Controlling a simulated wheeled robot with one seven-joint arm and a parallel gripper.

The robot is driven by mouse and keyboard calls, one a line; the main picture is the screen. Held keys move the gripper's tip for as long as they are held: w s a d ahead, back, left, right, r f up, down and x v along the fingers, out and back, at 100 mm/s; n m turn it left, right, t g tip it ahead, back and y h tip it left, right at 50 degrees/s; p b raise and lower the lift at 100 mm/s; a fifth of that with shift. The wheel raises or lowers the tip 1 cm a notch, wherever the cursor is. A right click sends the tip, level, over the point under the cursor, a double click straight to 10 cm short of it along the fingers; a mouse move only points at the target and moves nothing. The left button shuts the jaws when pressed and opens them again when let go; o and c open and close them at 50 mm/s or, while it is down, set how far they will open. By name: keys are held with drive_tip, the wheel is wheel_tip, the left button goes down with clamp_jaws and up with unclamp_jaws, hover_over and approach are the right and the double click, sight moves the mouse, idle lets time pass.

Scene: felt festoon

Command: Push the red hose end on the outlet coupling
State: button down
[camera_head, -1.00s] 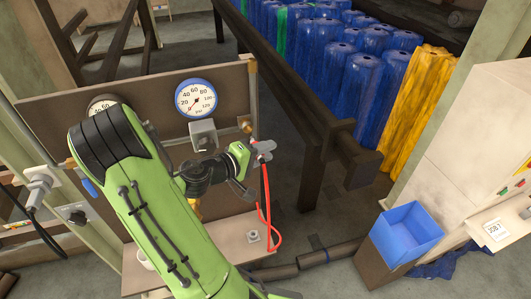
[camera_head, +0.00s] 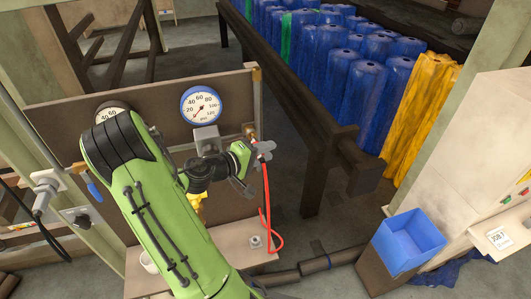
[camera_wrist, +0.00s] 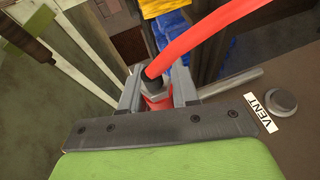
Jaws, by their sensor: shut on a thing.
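My gripper (camera_head: 262,152) is at the right edge of the brown panel, shut on the red hose end. The red hose (camera_head: 267,205) hangs from it in a loop down to the shelf. In the wrist view, the fingers of my gripper (camera_wrist: 157,92) clasp the end fitting, with a red part (camera_wrist: 158,103) between them and the hose (camera_wrist: 205,42) rising to the upper right. The brass outlet coupling (camera_head: 249,130) is at the panel's right edge, just above and left of the fingers. The fingers partly hide the join, so I cannot tell whether the end is on it.
The panel carries a pressure gauge (camera_head: 201,105) and a grey box (camera_head: 206,138). A VENT label (camera_wrist: 260,113) lies beside a round knob (camera_wrist: 281,101). A dark beam (camera_head: 318,160) stands to the right, with blue rolls behind. A blue bin (camera_head: 410,240) is further right.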

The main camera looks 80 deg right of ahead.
drive_tip(key=shift+w+d+p, duration=0.2)
drive_tip(key=shift+w+d, duration=0.15)
drive_tip(key=shift+d, duration=0.2)
drive_tip(key=shift+w+d+p, duration=0.15)
drive_tip(key=shift+w+d, duration=0.15)
drive_tip(key=shift+d, duration=0.2)
drive_tip(key=shift+r, duration=0.1)
drive_tip(key=c, duration=0.8)
unclamp_jaws()
drive_tip(key=shift+d, duration=0.1)
drive_tip(key=shift+o, duration=0.6)
drive_tip(key=o, duration=0.5)
